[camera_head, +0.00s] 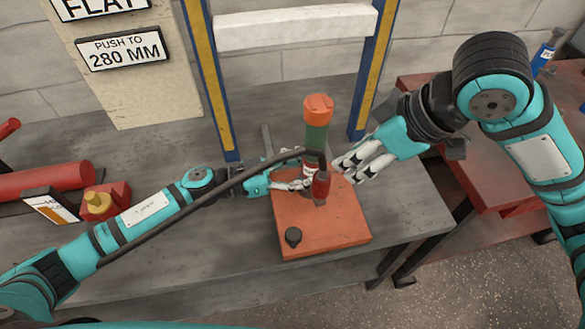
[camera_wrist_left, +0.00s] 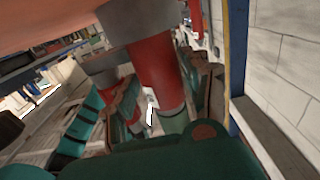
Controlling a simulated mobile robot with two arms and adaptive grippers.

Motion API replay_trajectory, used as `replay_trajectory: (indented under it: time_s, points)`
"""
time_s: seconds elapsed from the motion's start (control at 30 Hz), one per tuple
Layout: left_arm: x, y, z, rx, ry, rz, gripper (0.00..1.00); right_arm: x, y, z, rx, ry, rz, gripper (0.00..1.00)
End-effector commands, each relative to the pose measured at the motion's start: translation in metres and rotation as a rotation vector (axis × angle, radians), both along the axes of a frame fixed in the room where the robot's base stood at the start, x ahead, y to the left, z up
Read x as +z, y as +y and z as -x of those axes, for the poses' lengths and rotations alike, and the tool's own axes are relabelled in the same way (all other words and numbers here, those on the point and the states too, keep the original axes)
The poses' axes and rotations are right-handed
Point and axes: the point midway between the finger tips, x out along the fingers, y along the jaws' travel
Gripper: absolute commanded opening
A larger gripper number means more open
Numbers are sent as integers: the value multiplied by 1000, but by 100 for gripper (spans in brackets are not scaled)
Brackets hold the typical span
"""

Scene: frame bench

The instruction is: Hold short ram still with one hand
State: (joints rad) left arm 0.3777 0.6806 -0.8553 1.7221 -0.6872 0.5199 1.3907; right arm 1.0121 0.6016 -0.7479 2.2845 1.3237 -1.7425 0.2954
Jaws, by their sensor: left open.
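The short ram, as far as I can tell, is the upright cylinder (camera_head: 316,138) with an orange cap, green body and dark red lower part. The left wrist view shows a red cylinder (camera_wrist_left: 158,75) with grey collars in front of the left gripper's fingers. My right gripper (camera_head: 347,178) is open and appears empty, to the right of the cylinder. A dark hose partly hides the cylinder's lower part.
Blue-and-yellow posts (camera_head: 207,80) carry a white crossbar (camera_head: 295,27) behind the cylinder. A red cylinder (camera_head: 45,181) and a red block with a yellow knob (camera_head: 98,203) lie at left. A red bench (camera_head: 480,180) stands at right. The grey bench front (camera_head: 200,265) is mostly clear.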

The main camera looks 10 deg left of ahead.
Motion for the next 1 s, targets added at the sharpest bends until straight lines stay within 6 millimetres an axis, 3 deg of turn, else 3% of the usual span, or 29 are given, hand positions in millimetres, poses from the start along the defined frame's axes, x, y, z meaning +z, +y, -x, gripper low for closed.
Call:
replay_trajectory:
  time_s: [0.23, 0.6, 1.0]
  points:
    - [0, 0, 0, 0, 0, 0, 48, 0, 0, 0, 0, 0, 0, 38]
    - [0, 0, 0, 1, 0, -1, 0, 0, 0, 0, 0, 0, 0, 38]
    - [0, 0, 0, 1, 1, -1, 0, 0, 0, 0, 0, 0, 0, 38]
